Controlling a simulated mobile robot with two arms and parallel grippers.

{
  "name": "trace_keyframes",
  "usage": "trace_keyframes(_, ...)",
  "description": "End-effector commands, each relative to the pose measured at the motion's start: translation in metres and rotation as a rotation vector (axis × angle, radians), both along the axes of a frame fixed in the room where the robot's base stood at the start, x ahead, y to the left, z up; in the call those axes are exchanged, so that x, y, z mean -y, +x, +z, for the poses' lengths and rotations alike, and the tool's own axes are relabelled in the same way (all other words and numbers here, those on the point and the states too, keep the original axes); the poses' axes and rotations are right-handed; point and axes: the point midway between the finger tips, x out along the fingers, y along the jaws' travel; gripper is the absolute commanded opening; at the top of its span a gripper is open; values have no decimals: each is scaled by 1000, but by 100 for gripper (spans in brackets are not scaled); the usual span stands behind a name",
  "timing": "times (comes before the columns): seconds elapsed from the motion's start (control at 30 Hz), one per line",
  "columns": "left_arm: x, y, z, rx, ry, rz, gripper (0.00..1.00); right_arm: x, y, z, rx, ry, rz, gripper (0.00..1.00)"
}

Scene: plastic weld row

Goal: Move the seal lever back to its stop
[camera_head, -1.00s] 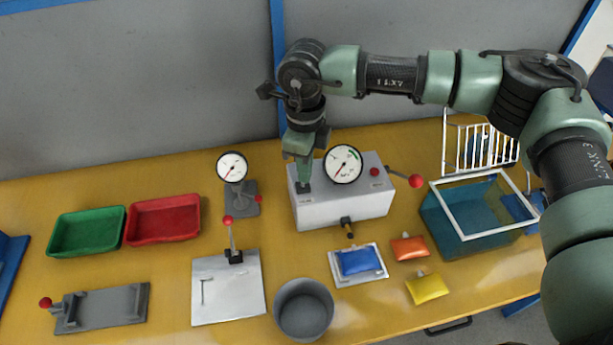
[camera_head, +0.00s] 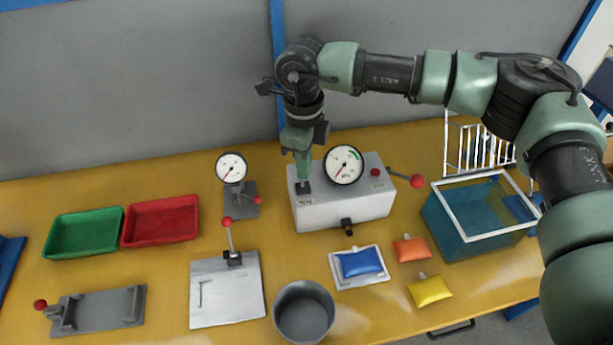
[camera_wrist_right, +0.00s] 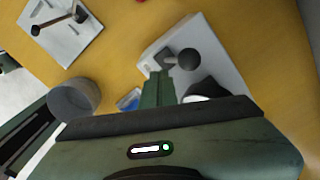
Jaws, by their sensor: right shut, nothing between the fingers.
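A white sealing box (camera_head: 345,208) with a round dial stands at mid-table. On its top, a short lever with a black ball knob (camera_wrist_right: 188,59) rises from a dark base in the right wrist view. In the head view my gripper hides most of this lever; the dark base (camera_head: 303,188) shows. My right gripper (camera_head: 303,178) is shut and empty, pointing down over the base. In the right wrist view its fingers (camera_wrist_right: 158,88) are beside the knob, to its left; I cannot tell whether they touch. My left gripper is not in view.
A red-knobbed lever (camera_head: 417,181) sticks out from the box's right side. A blue tank (camera_head: 470,222) stands to the right. A blue pouch (camera_head: 360,263), a grey bin (camera_head: 304,312) and a plate with a red-knobbed lever (camera_head: 228,290) are in front. A gauge stand (camera_head: 240,203) is left.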

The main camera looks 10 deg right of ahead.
Motion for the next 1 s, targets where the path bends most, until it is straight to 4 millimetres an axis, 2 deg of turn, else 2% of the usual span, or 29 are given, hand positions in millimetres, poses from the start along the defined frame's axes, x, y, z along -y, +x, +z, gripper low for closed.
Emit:
trace_keyframes(0.3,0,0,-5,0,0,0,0,0,-13,0,0,0,1,0)
trace_keyframes(0.47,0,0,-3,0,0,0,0,0,-13,4,1,-1,0,0)
trace_keyframes(1.0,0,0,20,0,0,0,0,0,-13,57,1,1,0,0)
